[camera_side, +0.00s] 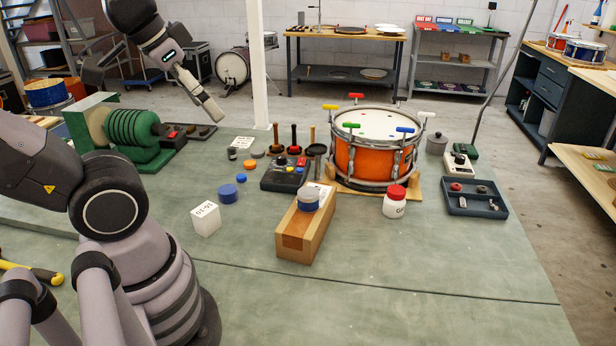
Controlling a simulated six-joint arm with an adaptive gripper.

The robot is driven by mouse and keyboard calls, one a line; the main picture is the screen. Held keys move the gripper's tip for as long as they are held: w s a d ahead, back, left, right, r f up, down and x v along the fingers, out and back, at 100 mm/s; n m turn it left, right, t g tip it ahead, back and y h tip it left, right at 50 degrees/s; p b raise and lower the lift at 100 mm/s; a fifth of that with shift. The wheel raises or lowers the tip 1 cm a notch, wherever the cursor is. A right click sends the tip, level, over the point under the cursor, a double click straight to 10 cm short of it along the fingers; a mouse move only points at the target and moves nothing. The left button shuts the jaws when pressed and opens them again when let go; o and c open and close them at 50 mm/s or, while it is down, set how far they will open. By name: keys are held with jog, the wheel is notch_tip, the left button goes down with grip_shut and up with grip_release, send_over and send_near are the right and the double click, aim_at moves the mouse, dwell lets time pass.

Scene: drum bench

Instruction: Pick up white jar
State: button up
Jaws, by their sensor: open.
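A white jar (394,209) with a red lid and dark lettering stands upright on the green bench top, right of the wooden block and in front of the orange drum. My gripper (210,106) is open and empty in the upper left, in the air above the far left part of the bench. It is well away from the jar, up and to the left of it. The view is nearly edge-on, so the gap between the fingers is hard to see. Nothing hides the jar.
The orange drum (350,160) stands behind the jar with coloured clamps sticking out. A wooden block (293,240) bearing a small blue-and-white container is left of it. A dark tray (470,209) lies right. A white post (258,70) rises behind my gripper.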

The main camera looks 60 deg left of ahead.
aim_at(397, 190)
jog(key=w+d+f+n+t, duration=0.15)
jog(key=w+f, duration=0.35)
jog(key=w, duration=1)
jog(key=w+f+t, duration=0.3)
jog(key=w+f, duration=0.1)
jog(key=w, duration=1.1)
jog(key=w+a+f+t+y, duration=0.15)
jog(key=w+f, duration=0.25)
jog(key=f, duration=0.7)
jog(key=w+f+t+y, duration=0.1)
jog(key=w+f+t, duration=0.25)
jog(key=f, duration=0.85)
jog(key=shift+n+g, duration=0.35)
jog(key=x, duration=0.9)
jog(key=shift+a, duration=0.2)
jog(key=shift+f+x, duration=0.2)
jog(key=shift+x, duration=2.15)
jog(key=shift+s+a, duration=0.1)
jog(key=shift+a, duration=0.05)
jog(key=c, duration=1.2)
